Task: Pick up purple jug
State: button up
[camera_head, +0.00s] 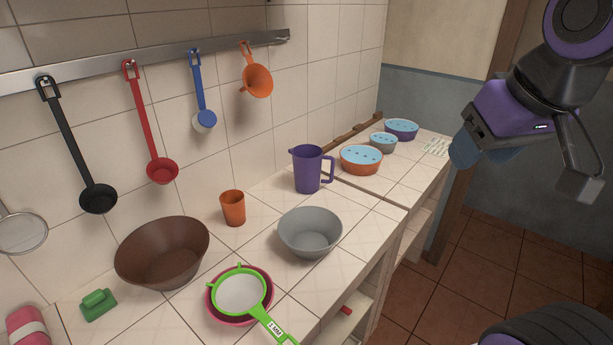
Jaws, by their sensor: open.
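The purple jug (307,170) stands upright on the tiled counter (365,222), near the wall. Its spout points left and its handle is on the right side. My gripper (522,165) is at the upper right of the view, beyond the counter's right edge in the picture and well apart from the jug. Its fingers are spread and nothing shows between them.
Left of the jug stands an orange cup (233,207); in front is a grey bowl (310,232). Blue-lidded bowls (361,159) sit to its right. A brown bowl (163,253) and green strainer (240,292) are farther left. Utensils hang from a rail (150,63).

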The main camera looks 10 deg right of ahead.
aim_at(314, 171)
jog(key=l+u, duration=0.15)
jog(key=u, duration=0.65)
jog(key=l+u, duration=0.45)
jog(key=l, duration=0.45)
jog(key=l+u, duration=0.5)
jog(key=l, duration=0.45)
jog(key=k+l, duration=0.1)
jog(key=l, duration=0.45)
jog(key=k+l, duration=0.1)
jog(key=l, duration=0.45)
